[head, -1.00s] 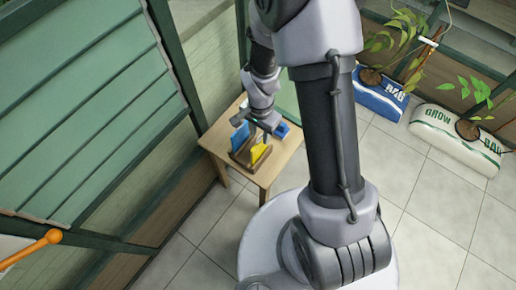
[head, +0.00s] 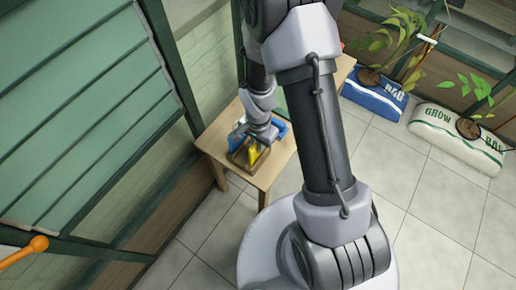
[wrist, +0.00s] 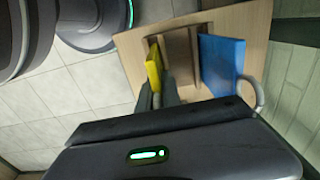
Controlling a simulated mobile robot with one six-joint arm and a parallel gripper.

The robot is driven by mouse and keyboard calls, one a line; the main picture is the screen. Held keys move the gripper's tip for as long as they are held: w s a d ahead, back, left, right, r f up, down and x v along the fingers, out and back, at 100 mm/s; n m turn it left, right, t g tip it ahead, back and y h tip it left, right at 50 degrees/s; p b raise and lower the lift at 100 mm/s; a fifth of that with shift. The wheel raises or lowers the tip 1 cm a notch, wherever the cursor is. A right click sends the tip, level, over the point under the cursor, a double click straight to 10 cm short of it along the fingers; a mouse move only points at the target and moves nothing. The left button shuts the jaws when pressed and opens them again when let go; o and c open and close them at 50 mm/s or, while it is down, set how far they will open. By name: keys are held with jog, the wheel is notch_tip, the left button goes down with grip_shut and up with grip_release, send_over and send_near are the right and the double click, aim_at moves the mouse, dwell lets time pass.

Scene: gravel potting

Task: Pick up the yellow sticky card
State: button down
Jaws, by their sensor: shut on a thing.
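The yellow sticky card (head: 252,156) stands upright in a brown wooden holder (head: 238,160) on a small wooden table. In the wrist view the yellow card (wrist: 153,68) is at the tips of my gripper (wrist: 158,92), whose fingers are close together on its near edge. My gripper (head: 257,140) is shut on the card in the head view, where my wrist partly hides its fingers.
The small table (head: 265,178) stands by the greenhouse wall, with its front edge bare. A blue item (head: 280,129) lies behind my gripper. Grow bags with plants (head: 458,136) lie on the tiled floor at right.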

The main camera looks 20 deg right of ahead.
jog(key=s+d+r+p, duration=0.2)
jog(key=s+d+p, duration=0.1)
jog(key=s+d, duration=0.2)
jog(key=s+d+r+p, duration=0.3)
jog(key=s+d, duration=0.1)
jog(key=s, duration=0.3)
jog(key=shift+s+d, duration=0.4)
jog(key=shift+w, duration=0.15)
dwell(0.6)
